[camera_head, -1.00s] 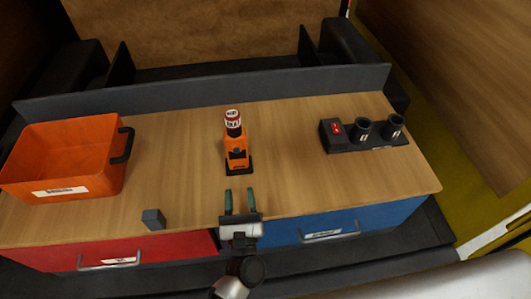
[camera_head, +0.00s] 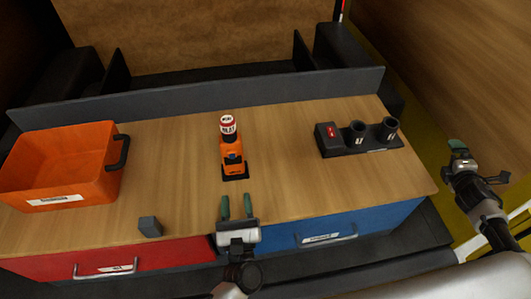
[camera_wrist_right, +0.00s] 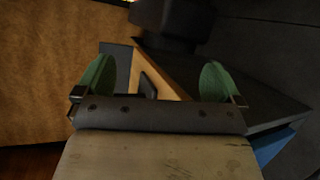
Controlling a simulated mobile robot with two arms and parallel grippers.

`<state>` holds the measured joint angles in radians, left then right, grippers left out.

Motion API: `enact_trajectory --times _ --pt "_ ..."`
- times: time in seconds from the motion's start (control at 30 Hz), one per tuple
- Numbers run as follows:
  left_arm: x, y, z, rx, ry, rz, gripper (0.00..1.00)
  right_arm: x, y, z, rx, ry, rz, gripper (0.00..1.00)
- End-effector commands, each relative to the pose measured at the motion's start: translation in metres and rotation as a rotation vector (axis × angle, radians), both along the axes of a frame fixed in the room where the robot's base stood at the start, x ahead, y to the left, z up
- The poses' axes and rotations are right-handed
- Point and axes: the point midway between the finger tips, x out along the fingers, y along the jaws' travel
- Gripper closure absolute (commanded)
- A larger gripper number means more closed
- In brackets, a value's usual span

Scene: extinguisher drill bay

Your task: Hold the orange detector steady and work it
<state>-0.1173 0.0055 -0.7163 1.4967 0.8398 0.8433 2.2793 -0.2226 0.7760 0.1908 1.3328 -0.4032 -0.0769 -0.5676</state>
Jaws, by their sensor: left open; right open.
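The orange detector (camera_head: 233,160) stands upright on the wooden worktop, with a red and white cap on top and a dark base. My left gripper (camera_head: 236,207) is open and empty at the front edge of the worktop, its green fingers pointing at the detector from a short way in front of it. My right gripper (camera_head: 463,155) is at the far right, off the worktop's right end. It is open and empty between its green fingers in the right wrist view (camera_wrist_right: 158,80). The detector does not show in the right wrist view.
An orange bin (camera_head: 58,203) with a black handle stands at the left. A small grey block (camera_head: 150,227) lies near the front edge. A dark holder (camera_head: 361,152) with a red switch and two cups stands at the right. Red (camera_head: 150,256) and blue (camera_head: 290,240) drawers are below.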

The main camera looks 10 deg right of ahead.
Motion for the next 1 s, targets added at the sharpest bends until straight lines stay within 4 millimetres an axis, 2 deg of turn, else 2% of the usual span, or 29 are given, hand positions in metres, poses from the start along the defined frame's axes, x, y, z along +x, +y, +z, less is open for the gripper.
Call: enact_trajectory --times 0.03,0.2,0.4,0.5,0.6,0.73,0.87,0.93,0.97,1.0 --pt "0.0 0.0 0.0 0.0 0.0 0.0 0.57 0.021 0.017 0.02 0.105 -0.098 -0.025 0.03" --pt "0.0 0.0 0.0 0.0 0.0 0.0 0.57 0.073 0.069 0.087 0.544 -0.417 -0.115 0.03" --pt "0.0 0.0 0.0 0.0 0.0 0.0 0.57 0.111 0.129 0.167 1.108 -0.727 -0.14 0.03" --pt "0.0 0.0 0.0 0.0 0.0 0.0 0.57 0.122 0.165 0.188 1.439 -0.795 -0.127 0.03" --pt "0.0 0.0 0.0 0.0 0.0 0.0 0.57 0.131 0.208 0.188 1.814 -0.764 -0.12 0.03" --pt "0.0 0.0 0.0 0.0 0.0 0.0 0.57 0.135 0.275 0.167 2.333 -0.583 -0.184 0.03" --pt "0.0 0.0 0.0 0.0 0.0 0.0 0.57 0.128 0.342 0.147 2.822 -0.312 -0.367 0.03" --pt "0.0 0.0 0.0 0.0 0.0 0.0 0.57 0.12 0.376 0.136 3.056 -0.133 -0.528 0.03" --pt "0.0 0.0 0.0 0.0 0.0 0.0 0.57 0.116 0.39 0.133 -3.019 0.048 0.586 0.03" --pt "0.0 0.0 0.0 0.0 0.0 0.0 0.57 0.109 0.409 0.128 -2.865 -0.06 0.65 0.03"
